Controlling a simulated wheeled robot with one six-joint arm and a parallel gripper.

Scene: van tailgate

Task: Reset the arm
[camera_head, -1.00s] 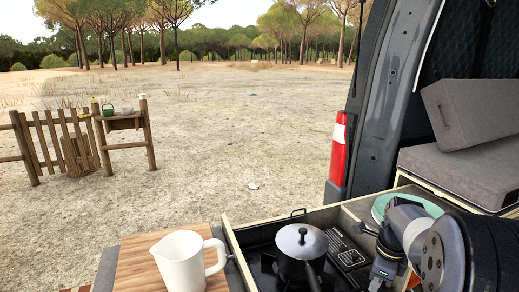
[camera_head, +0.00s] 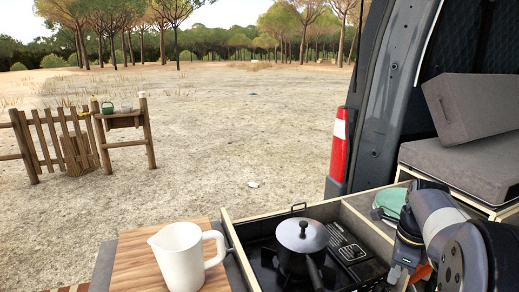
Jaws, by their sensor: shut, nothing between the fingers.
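My arm (camera_head: 436,215) reaches in from the lower right over the right side of the van's pull-out kitchen. Its end bends down, and my gripper (camera_head: 394,277) points down beside the hob, to the right of the dark pot (camera_head: 302,245). The gripper is small in the picture and partly lost against the dark surface. It is shut, and nothing shows held in it.
A white jug (camera_head: 181,258) stands on a wooden board (camera_head: 135,262) left of the hob (camera_head: 268,262). A green dish (camera_head: 392,199) lies behind my arm, partly hidden. Grey cushions (camera_head: 462,170) are at right. A wooden fence (camera_head: 58,140) stands far left on open ground.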

